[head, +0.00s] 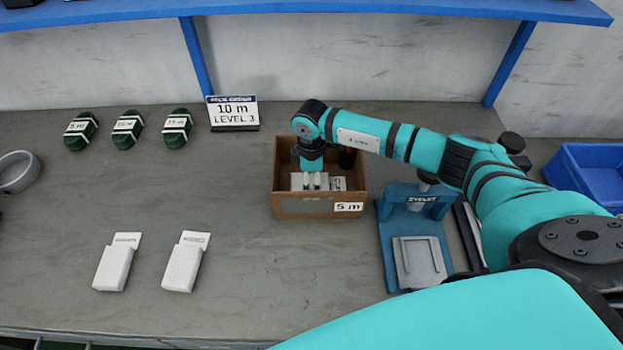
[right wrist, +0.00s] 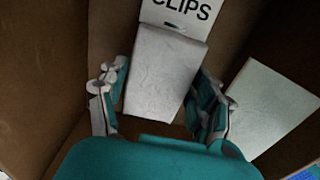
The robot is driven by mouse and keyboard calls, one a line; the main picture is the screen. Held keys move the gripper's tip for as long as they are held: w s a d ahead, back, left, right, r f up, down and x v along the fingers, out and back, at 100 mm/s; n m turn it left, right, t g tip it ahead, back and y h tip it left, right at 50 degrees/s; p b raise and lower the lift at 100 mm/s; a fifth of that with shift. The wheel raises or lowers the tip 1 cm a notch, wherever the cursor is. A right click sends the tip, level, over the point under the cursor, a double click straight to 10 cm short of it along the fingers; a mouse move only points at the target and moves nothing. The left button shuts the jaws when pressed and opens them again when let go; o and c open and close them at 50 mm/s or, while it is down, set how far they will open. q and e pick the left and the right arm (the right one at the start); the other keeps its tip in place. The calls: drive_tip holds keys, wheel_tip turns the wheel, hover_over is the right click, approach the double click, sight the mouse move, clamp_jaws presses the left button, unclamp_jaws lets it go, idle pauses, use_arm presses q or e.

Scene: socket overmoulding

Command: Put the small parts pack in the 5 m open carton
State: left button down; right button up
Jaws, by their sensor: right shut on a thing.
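The open brown carton (head: 300,207) labelled "5 m" stands on the bench near the middle. My right gripper (head: 313,181) reaches down inside it. In the right wrist view my right gripper (right wrist: 158,90) is shut on the white small parts pack (right wrist: 165,70), whose header reads "CLIPS". The pack is within the brown walls of the carton (right wrist: 50,60); I cannot tell if it touches the floor. Another pale flat item (right wrist: 270,110) lies in the carton to the right of the gripper. My left gripper is not in view.
Two similar white packs (head: 116,265) (head: 185,265) lie front left. Several green coils (head: 125,130) and a "10 m LEVEL 3" sign (head: 233,113) stand behind. A blue press (head: 392,250) is right of the carton. A blue bin (head: 590,170) sits far right; a shelf (head: 300,8) overhangs.

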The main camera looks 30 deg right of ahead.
sight(311, 181)
drive_tip(key=shift+f, duration=0.25)
drive_tip(key=o, duration=1.3)
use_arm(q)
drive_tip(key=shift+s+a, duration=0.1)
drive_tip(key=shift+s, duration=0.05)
use_arm(e)
drive_tip(key=shift+w+r, duration=0.1)
drive_tip(key=shift+r, duration=0.3)
use_arm(q)
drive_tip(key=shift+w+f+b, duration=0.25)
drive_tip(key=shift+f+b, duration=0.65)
drive_tip(key=shift+b, duration=0.05)
use_arm(e)
wheel_tip(311, 181, up, 12)
drive_tip(key=shift+f, duration=0.2)
